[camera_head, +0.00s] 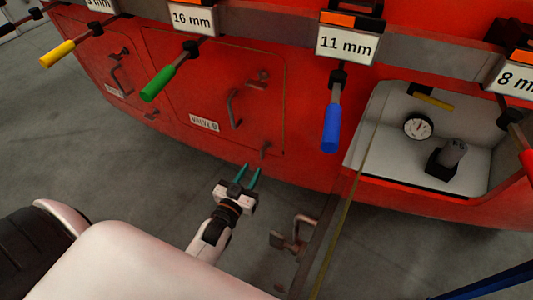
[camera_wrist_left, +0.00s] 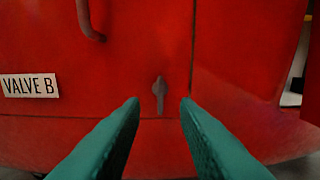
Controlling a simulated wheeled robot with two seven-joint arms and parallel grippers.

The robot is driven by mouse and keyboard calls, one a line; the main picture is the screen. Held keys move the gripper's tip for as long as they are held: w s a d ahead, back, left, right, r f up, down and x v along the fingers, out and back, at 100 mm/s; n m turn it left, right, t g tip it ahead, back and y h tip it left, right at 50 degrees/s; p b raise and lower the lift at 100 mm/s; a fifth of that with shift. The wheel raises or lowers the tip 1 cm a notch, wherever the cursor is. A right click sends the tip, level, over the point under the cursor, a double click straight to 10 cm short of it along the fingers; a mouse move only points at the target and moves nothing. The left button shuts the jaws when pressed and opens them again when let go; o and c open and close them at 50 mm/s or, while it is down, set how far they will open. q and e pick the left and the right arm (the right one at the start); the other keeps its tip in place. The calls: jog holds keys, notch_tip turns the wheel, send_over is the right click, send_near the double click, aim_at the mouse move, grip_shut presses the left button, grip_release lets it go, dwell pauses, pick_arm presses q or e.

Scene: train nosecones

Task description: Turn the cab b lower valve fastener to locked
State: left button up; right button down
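The valve B door (camera_head: 222,98) is a red panel with a curved handle and a white "VALVE B" label (camera_head: 204,122). Its lower fastener (camera_head: 265,150) is a small dark tab near the door's lower right corner. In the left wrist view the fastener (camera_wrist_left: 160,93) stands upright at the door's lower edge, centred ahead of the fingertips. My left gripper (camera_head: 247,174) has green fingers, open and empty, pointing at the fastener from just below it, apart from it. My right gripper is not in view.
Tools with yellow, green (camera_head: 158,83) and blue (camera_head: 331,128) handles hang on a rail above, under size labels. An open recess (camera_head: 385,150) with a gauge (camera_head: 418,125) lies to the right. A metal step (camera_head: 293,236) sits low beside my left gripper. Grey floor is clear at left.

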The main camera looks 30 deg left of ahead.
aim_at(261, 155)
pick_arm(q)
jog(key=w, duration=0.8)
jog(key=shift+w+a, duration=0.15)
jog(key=shift+w, duration=0.15)
grip_shut()
